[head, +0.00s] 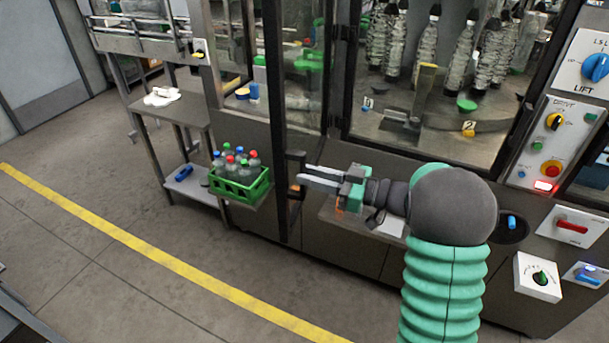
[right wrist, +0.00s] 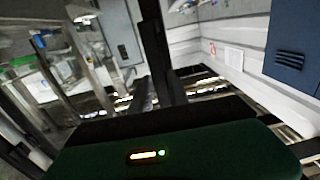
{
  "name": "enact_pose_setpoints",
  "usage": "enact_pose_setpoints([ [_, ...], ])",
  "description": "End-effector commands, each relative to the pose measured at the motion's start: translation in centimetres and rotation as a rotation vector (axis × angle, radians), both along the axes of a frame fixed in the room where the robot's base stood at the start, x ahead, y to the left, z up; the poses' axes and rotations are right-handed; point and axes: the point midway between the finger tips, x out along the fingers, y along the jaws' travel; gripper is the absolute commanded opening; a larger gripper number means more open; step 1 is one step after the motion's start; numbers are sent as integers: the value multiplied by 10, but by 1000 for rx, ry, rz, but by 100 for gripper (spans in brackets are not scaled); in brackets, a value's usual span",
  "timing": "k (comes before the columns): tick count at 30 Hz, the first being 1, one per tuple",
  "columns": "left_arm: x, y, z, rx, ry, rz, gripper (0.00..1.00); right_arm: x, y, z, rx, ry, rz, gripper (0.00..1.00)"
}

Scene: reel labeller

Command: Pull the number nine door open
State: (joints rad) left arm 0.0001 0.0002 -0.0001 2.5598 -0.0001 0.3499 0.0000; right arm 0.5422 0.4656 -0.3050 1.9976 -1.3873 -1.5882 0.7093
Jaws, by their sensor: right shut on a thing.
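A dark-framed glass door (head: 275,95) shows in the head view, left of the middle. Its frame stands out in front of the machine's face, so it appears at least partly open. I cannot read a number nine on it. A dark handle (head: 294,162) sits on its edge. My right gripper (head: 301,180) reaches in from the right and is shut on the handle; the fingertips partly cover the grip. In the right wrist view a dark upright bar (right wrist: 160,50), seemingly the door frame, rises beyond the gripper's green body. My left gripper is not in view.
A green crate (head: 240,190) of capped bottles stands just left of the door on a side stand. A metal table (head: 170,112) is farther left. Control panels (head: 548,150) line the right. Floor with a yellow line (head: 130,240) is clear at the front left.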

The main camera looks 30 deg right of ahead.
Motion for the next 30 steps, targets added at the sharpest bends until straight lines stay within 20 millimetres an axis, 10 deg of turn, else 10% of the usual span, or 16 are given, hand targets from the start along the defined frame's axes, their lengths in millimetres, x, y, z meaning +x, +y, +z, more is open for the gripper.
enact_pose_setpoints([
  [10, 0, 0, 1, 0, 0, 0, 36, 1, -5, 7, -1, -14, -13, 0],
  [11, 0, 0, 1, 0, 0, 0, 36, 1, -5, 7, -1, -14, -13, 22],
  [16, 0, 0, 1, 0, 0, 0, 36, 1, -4, 5, -1, -11, -11, 42],
  [30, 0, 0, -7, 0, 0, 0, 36, -21, -19, 0, 0, -6, -12, 42],
])
